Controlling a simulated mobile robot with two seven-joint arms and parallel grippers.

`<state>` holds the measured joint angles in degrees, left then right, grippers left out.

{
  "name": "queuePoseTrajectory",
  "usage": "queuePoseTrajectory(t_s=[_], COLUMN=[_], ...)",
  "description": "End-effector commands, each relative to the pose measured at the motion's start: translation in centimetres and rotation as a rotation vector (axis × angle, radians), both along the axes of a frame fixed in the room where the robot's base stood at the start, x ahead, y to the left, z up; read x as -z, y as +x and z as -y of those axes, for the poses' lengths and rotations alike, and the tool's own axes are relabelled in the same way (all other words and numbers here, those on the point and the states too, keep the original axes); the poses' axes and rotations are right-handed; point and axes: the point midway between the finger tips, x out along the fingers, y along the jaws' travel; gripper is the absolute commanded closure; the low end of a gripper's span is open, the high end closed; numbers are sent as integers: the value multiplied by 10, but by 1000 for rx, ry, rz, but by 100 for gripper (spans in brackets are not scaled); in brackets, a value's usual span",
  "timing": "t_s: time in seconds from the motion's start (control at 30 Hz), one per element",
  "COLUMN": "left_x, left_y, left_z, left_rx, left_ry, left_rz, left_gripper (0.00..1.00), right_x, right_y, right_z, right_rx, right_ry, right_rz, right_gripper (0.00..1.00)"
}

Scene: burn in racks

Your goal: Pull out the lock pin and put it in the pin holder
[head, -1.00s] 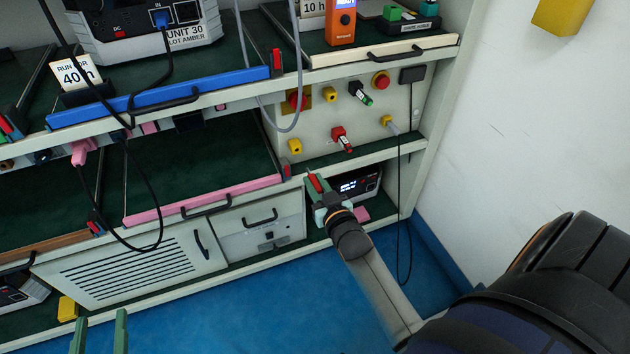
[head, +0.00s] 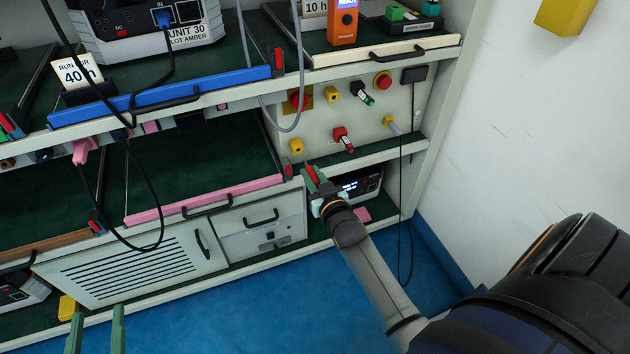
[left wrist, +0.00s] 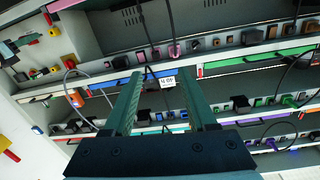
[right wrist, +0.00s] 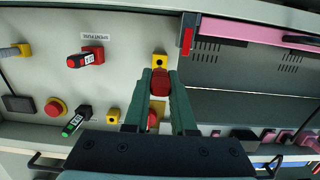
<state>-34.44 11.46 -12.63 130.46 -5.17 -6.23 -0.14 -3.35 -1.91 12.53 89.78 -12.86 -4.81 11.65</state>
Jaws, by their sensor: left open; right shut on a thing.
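My right gripper (head: 313,181) is shut on a red thing, which appears to be the lock pin (head: 312,174). It is in front of the shelf edge, just right of the pink tray's end. In the right wrist view the red pin (right wrist: 159,82) sits between the green fingers. A yellow block with a dark hole (right wrist: 159,61) lies just beyond it; it shows on the panel in the head view (head: 296,146). I cannot tell which part is the pin holder. My left gripper (head: 96,330) is open and empty, low at the left, away from the rack.
A red latch (right wrist: 187,40) sits at the end of the pink tray (head: 205,201). The panel carries a red fuse (head: 343,140), a green fuse (head: 362,95) and a red button (head: 382,81). A grey cable (head: 296,100) hangs before it. Blue floor is open in front.

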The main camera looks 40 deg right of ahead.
Motion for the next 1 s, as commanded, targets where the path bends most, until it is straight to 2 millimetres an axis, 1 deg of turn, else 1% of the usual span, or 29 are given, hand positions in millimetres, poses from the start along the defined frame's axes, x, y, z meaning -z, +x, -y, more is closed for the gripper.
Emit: queuePoseTrajectory(t_s=[0.2, 0.5, 0.8, 1.0], left_x=[-24, -50, -61, -63], left_y=[3, 0, -1, -1], left_z=[1, 3, 3, 3], left_rx=[11, 29, 35, 35], left_ry=[0, 7, 4, 4], left_rz=[99, 206, 251, 256], left_gripper=[43, 43, 43, 43], right_x=[1, 0, -1, -1], right_y=[12, 25, 30, 30], right_z=[3, 6, 7, 7], right_rx=[-1, -1, 0, 0], right_ry=[0, 0, 0, 0], right_rz=[1, 1, 1, 1], right_gripper=[100, 100, 100, 100])
